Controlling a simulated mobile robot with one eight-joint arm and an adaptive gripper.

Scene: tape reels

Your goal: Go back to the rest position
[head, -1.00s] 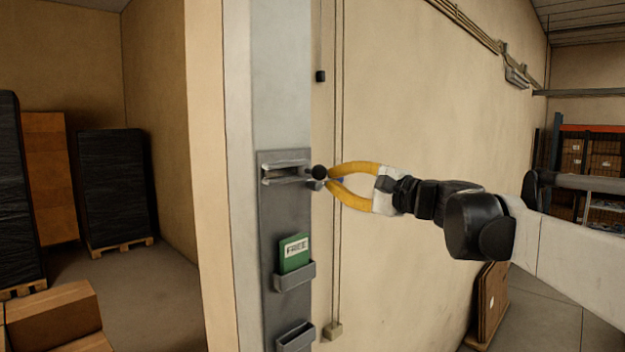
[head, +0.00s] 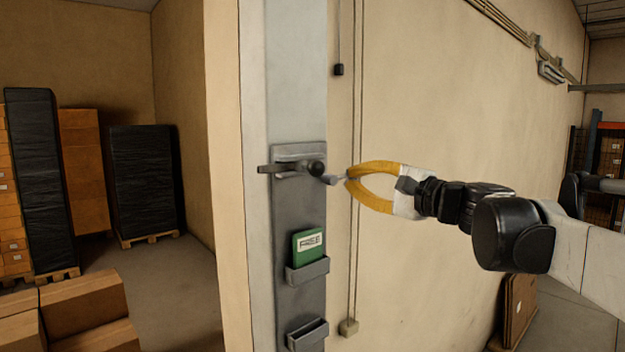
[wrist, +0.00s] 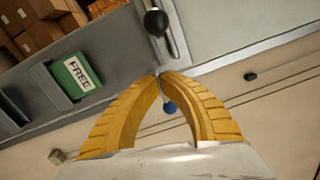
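My gripper (head: 347,178) has yellow curved fingers. Its tips are close together just right of the grey wall panel, a little apart from the black knob (head: 316,168) at the panel's top. The tips appear shut on a small pin with a grey end (head: 332,180) pointing towards the panel. In the wrist view, the pin's blue ball end (wrist: 169,107) lies between the fingers. The knob, also in the wrist view (wrist: 156,23), stands beyond the tips. A dark bar (head: 278,168) runs left from it.
A green card marked FREE (head: 308,248) sits in a panel pocket (head: 307,270), with an empty-looking pocket (head: 307,334) below. The wall corner and column stand close ahead. Cartons (head: 88,305) and wrapped pallets (head: 143,180) are left. Flat boards (head: 519,308) lean on the right wall.

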